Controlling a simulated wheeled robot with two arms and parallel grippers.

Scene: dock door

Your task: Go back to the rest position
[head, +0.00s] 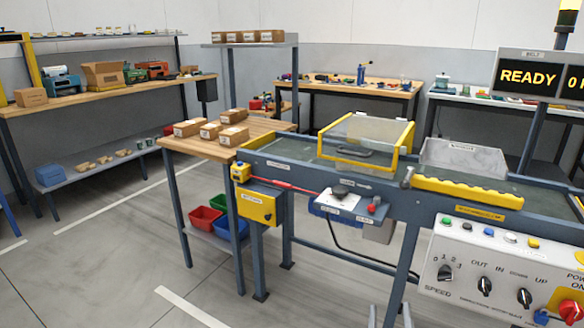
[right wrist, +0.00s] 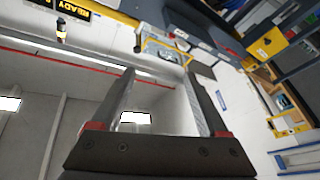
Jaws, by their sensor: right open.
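My right gripper (right wrist: 160,72) is open and empty in the right wrist view, its two dark fingers spread apart and pointing away from the camera. In the head view only the two grey tips of the right gripper (head: 390,314) show at the bottom edge, in front of the conveyor and left of the control panel. They appear clear of both. My left gripper is in neither view.
The conveyor (head: 290,160) crosses the middle and right, with a yellow-framed clear guard (head: 408,142). A control panel (head: 470,250) stands close at bottom right. A wooden table (head: 180,146) holds several cartons. Open floor (head: 110,270) lies at lower left.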

